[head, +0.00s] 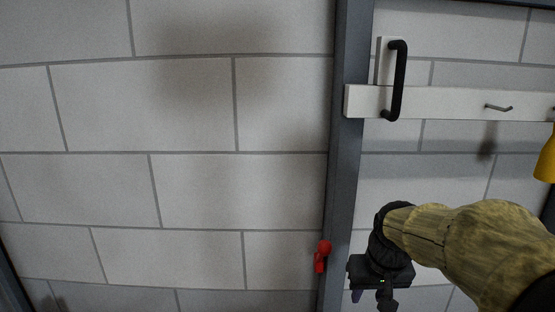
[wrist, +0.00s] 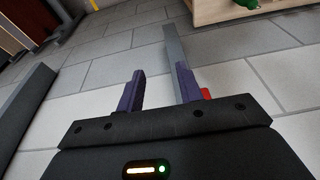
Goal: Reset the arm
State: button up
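My gripper (head: 371,297) is low at the right in the head view, beside the dark grey upright post (head: 346,150) and just right of a small red part (head: 321,256) on it. In the wrist view my gripper (wrist: 160,88) shows two purple fingers standing apart, with nothing held between them. A grey bar (wrist: 176,50) passes behind the right finger, and a bit of red (wrist: 207,93) shows beside that finger. My arm comes in from the lower right of the head view.
A white batten (head: 440,103) with a black handle (head: 398,80) and a small metal hook (head: 498,107) is above my gripper. A yellow object (head: 547,158) is at the right edge. A pale wooden unit (wrist: 225,10) holds a green thing (wrist: 248,4). The block surface (head: 150,110) at left is clear.

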jog(key=s+a+f+b, duration=0.1)
jog(key=s+f, duration=0.3)
jog(key=f, duration=0.5)
jog(key=s+a+f+b, duration=0.2)
jog(key=s+f+b, duration=0.1)
jog(key=f, duration=0.6)
jog(key=shift+s+g, duration=0.3)
jog(key=shift+s, duration=0.4)
dwell(0.6)
